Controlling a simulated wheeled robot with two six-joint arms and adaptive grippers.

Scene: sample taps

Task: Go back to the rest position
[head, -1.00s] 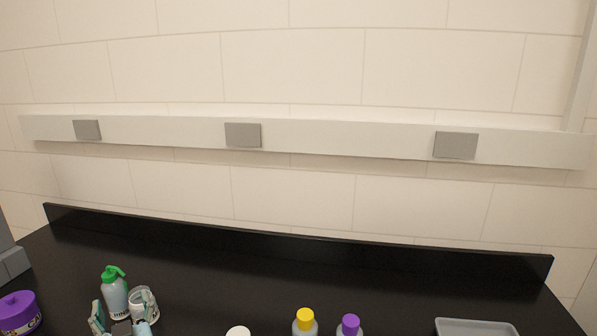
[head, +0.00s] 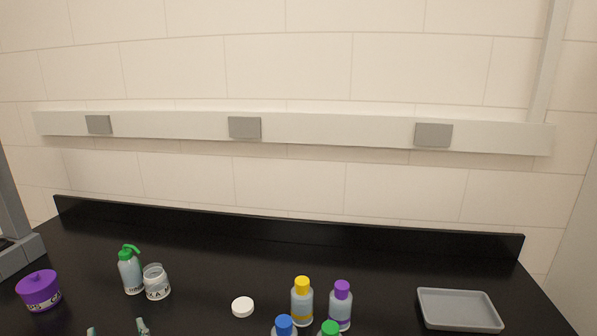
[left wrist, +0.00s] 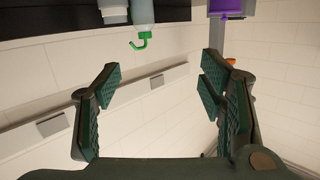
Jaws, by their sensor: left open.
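My left gripper (head: 115,329) shows only its two fingertips at the bottom edge of the head view, apart and empty, in front of a green-topped wash bottle (head: 130,272) and an open clear jar (head: 156,283). In the left wrist view the left gripper (left wrist: 158,88) is wide open, with nothing between its green pads. The wash bottle's green spout (left wrist: 140,40) shows at the top of that view, beyond the fingers. My right gripper is not in view.
A white cap (head: 243,307) lies mid-bench. Bottles with yellow (head: 302,284), purple (head: 342,288), blue (head: 284,323) and green (head: 330,327) caps stand right of it. A grey tray (head: 460,310) lies right. The back of the bench is clear.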

